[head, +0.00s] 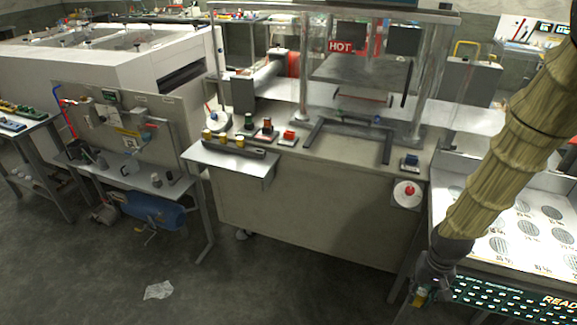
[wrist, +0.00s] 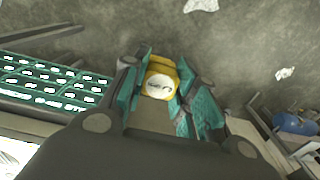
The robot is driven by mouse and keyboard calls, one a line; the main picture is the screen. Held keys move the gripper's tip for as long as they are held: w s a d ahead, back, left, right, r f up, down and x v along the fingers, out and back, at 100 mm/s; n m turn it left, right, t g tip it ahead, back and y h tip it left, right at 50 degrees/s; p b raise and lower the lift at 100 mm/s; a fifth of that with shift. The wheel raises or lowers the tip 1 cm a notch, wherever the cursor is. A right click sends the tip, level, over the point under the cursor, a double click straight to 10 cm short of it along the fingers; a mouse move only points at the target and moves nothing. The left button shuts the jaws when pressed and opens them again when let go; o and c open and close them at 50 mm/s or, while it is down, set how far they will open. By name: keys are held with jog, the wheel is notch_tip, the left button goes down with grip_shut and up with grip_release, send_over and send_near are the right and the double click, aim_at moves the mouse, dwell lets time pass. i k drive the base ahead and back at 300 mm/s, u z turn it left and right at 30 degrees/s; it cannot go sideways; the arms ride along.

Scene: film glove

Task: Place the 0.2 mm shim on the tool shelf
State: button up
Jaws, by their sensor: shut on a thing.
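My gripper (head: 428,284) hangs at the lower right in the head view, beside the front left corner of the lit table. In the wrist view my gripper (wrist: 160,88) is shut on a small yellow piece with a round white label, the shim (wrist: 160,82); the print on the label is too small to read. The shim also shows as a yellow spot in the head view (head: 420,299). The tool shelf (head: 262,171) appears to be the small grey ledge on the front of the beige machine. It carries a dark rack with several yellow-topped pieces.
The lit table (head: 480,240) with round grey patches stands right of the machine (head: 310,205). A red button (head: 409,191) sits on the machine's front. A bench with a blue tank (head: 150,211) stands at left. Open floor with crumpled paper (head: 158,290) lies in front.

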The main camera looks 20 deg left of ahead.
aim_at(224, 160)
jog(key=u, duration=0.3)
jog(key=i, duration=0.7)
jog(key=u, duration=1.2)
jog(key=i, duration=1)
jog(key=u, duration=0.2)
